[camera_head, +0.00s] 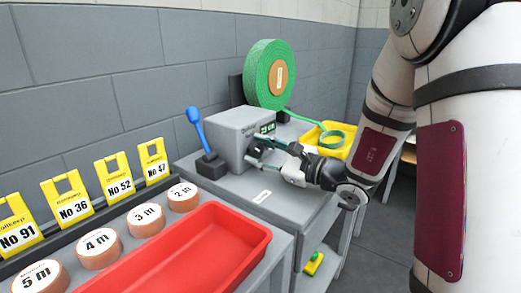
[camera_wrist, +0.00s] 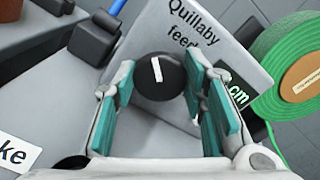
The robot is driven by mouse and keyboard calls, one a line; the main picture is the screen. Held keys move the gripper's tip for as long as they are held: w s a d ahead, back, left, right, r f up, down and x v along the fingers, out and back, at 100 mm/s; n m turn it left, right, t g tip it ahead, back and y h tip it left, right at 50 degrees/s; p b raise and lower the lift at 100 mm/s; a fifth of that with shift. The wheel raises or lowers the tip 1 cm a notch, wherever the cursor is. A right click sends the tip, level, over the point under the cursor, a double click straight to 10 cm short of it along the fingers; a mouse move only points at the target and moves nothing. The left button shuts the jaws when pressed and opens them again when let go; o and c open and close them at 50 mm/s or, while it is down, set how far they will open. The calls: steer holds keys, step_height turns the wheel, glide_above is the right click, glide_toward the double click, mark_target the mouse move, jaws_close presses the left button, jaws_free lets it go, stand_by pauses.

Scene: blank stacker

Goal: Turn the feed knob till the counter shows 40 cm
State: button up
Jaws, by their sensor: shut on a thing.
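The feed machine (camera_head: 238,131) is a grey box on the grey bench, with "Quillaby feed" lettering in the wrist view. Its black round feed knob (camera_wrist: 160,82) has a white pointer line, tilted slightly left of upright in the wrist view. My gripper (camera_head: 262,151) is shut on the knob, with one teal-padded finger on each side. The counter (camera_head: 267,128) shows green digits, too small to read surely. In the wrist view, "cm" shows on the counter (camera_wrist: 238,96), and my right finger hides the digits.
A blue-handled lever (camera_head: 197,129) stands left of the machine. A green strap roll (camera_head: 256,80) stands behind it, its strap running to a yellow tray (camera_head: 312,137) on the right. A red tray (camera_head: 190,256), tape rolls and yellow numbered tags are on the nearer bench.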

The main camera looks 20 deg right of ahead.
steer(key=m+p, duration=0.2)
steer(key=m, duration=0.1)
steer(key=shift+r+m, duration=0.1)
steer(key=shift+m, duration=0.2)
steer(key=m+p, duration=0.3)
steer(key=shift+m, duration=0.3)
steer(key=m+p, duration=0.3)
steer(key=shift+d+m+p, duration=0.1)
steer(key=shift+m+p, duration=0.2)
steer(key=shift+p, duration=0.1)
steer(key=m+p, duration=0.4)
steer(key=p, duration=0.1)
steer(key=shift+m, duration=0.3)
steer(key=m+p, duration=0.3)
steer(key=shift+m+p, duration=0.3)
steer(key=shift+p, duration=0.1)
steer(key=m+p, duration=0.3)
steer(key=shift+m, duration=0.3)
steer(key=m+p, duration=0.2)
steer(key=m, duration=0.1)
steer(key=shift+m, duration=0.3)
steer(key=m+p, duration=0.2)
steer(key=m, duration=0.2)
steer(key=shift+f, duration=0.2)
